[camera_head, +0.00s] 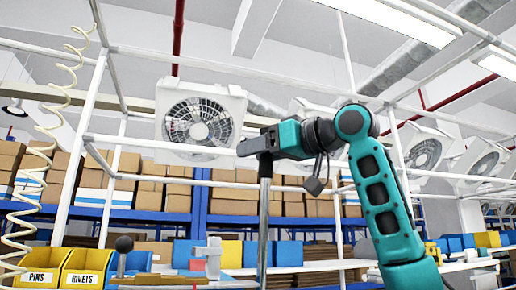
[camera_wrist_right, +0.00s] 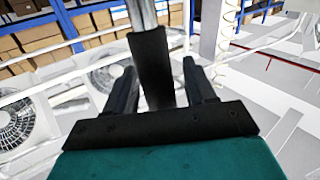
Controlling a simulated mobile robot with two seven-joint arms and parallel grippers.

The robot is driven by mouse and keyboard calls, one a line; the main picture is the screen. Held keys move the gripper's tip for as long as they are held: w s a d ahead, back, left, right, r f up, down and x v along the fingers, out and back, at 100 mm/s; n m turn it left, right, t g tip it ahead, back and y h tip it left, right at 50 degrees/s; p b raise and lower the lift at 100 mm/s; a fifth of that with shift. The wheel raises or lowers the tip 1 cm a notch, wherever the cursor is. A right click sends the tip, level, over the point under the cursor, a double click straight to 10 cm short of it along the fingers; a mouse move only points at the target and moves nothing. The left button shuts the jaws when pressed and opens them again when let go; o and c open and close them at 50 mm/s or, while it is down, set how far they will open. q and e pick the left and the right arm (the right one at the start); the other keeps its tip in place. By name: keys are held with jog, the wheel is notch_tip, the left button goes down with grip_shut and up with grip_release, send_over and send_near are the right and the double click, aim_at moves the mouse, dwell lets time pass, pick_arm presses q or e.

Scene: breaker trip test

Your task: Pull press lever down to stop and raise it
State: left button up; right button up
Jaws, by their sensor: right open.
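The lever shows as an upright metal rod (camera_head: 264,225) in the head view, with its top at my right gripper. In the right wrist view its black grip (camera_wrist_right: 153,62) stands between the two fingers, with the metal shaft running on beyond it. My right gripper (camera_head: 252,145) is open, its fingers on either side of the grip. In the right wrist view (camera_wrist_right: 160,72) gaps show between the grip and both fingers. The rest of the press and the lever's lower end are out of view. My left gripper is not in view.
A yellow PINS bin (camera_head: 40,268) and a yellow RIVETS bin (camera_head: 84,268) sit at the lower left. A black ball knob (camera_head: 124,243) stands beside them. White frame posts (camera_head: 91,135) and a coiled hose (camera_head: 50,125) rise at left. Box shelves stand behind.

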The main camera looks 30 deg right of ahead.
jog(key=shift+w+a, duration=0.1)
jog(key=shift+w, duration=0.1)
grip_shut()
dwell(0.5)
